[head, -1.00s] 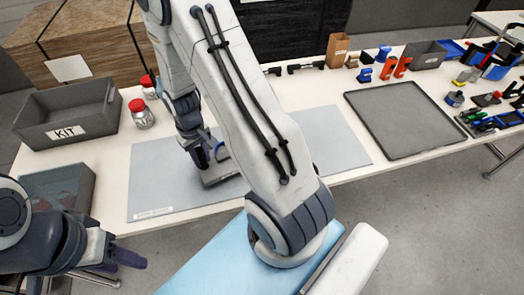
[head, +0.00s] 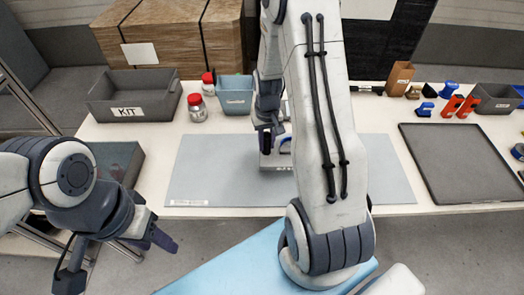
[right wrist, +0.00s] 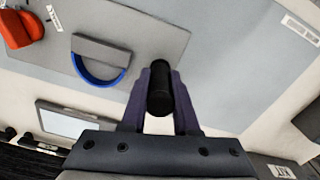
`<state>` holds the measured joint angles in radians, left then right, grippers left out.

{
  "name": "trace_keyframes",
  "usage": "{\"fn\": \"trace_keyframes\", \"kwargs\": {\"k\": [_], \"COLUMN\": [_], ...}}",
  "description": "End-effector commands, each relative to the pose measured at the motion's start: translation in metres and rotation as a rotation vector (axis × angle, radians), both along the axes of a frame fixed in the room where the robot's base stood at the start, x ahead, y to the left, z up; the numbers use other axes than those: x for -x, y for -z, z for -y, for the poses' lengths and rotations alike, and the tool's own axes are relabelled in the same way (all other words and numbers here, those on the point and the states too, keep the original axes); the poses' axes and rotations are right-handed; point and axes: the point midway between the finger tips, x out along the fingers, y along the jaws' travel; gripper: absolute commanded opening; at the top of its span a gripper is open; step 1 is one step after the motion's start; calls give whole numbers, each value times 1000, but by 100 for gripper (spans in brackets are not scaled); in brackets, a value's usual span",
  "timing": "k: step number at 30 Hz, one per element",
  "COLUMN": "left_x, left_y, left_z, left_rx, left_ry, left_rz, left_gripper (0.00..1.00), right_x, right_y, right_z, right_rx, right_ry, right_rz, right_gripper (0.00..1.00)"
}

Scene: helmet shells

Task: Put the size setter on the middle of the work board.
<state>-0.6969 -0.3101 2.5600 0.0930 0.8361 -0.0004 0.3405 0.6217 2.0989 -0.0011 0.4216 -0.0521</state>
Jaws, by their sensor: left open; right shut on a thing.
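The size setter (head: 277,161) is a dark grey plate with a white label and an upright blue arc. In the head view it is over the work board (head: 215,180), near the middle; I cannot tell whether it touches. My right gripper (head: 268,137) is shut on a black upright handle (right wrist: 160,88) that seems to belong to it. The right wrist view shows the plate (right wrist: 160,38), the blue arc (right wrist: 100,82) and a red part (right wrist: 20,30). My right arm hides the board's right-centre. My left gripper (head: 160,232) is open and empty, in front of the table's left end.
A grey KIT box (head: 130,110), red-lidded jars (head: 197,110) and a blue bin (head: 234,92) stand behind the board. A dark tray (head: 460,165) lies to its right. Small blue and orange parts (head: 450,106) stand at the back right. The board's left part is clear.

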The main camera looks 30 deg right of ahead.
Motion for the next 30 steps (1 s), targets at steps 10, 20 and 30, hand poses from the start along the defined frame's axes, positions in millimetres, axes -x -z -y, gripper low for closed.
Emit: {"fn": "trace_keyframes", "kwargs": {"k": [10,20,30], "left_x": [0,0,0], "left_y": [-10,-13,-11], "left_z": [0,0,0], "left_rx": [0,0,0], "left_ry": [0,0,0], "left_rz": [0,0,0], "left_gripper": [50,50,50], "right_x": [-9,-10,-10], "right_y": [28,52,54], "right_z": [-17,-16,-16], "right_rx": [-1,1,0], "right_ry": [1,1,1], "right_rz": [-4,2,1], "right_gripper": [0,0,59]}}
